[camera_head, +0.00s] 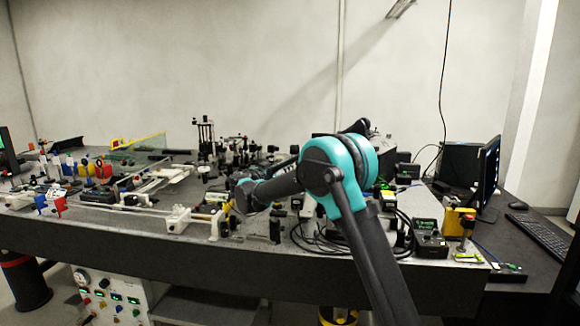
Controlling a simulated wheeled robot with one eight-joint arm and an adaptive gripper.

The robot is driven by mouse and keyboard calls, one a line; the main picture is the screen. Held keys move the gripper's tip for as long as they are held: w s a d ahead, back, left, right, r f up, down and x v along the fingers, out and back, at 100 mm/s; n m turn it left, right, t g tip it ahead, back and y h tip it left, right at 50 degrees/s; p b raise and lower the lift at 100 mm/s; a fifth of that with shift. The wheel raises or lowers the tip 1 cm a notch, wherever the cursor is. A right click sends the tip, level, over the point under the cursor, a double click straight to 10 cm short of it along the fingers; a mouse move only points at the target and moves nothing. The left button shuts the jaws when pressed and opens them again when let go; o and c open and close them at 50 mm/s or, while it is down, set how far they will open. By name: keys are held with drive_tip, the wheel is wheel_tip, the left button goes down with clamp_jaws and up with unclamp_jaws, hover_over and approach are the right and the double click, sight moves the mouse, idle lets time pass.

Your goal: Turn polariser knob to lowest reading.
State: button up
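My gripper (242,197) is a small dark shape at the end of my black and teal arm, over the middle front of the optical bench (130,228). Its fingers are too small and dark to tell whether they are open or shut. I cannot pick out the polariser knob for certain among the small parts near the gripper, and my arm hides some of the bench. A small black box with a green lit display (425,225) stands on the right front of the bench. Its reading is too small to make out.
Black posts and mounts (207,140) crowd the back middle. White rail assemblies (178,218) and coloured parts (103,169) fill the left. Loose black cables (315,238) lie right of the gripper. A yellow box (458,220), monitor (488,172) and keyboard (540,236) are at the right.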

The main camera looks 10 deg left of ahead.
drive_tip(key=shift+x, duration=1.8)
drive_tip(key=shift+c, duration=0.5)
clamp_jaws()
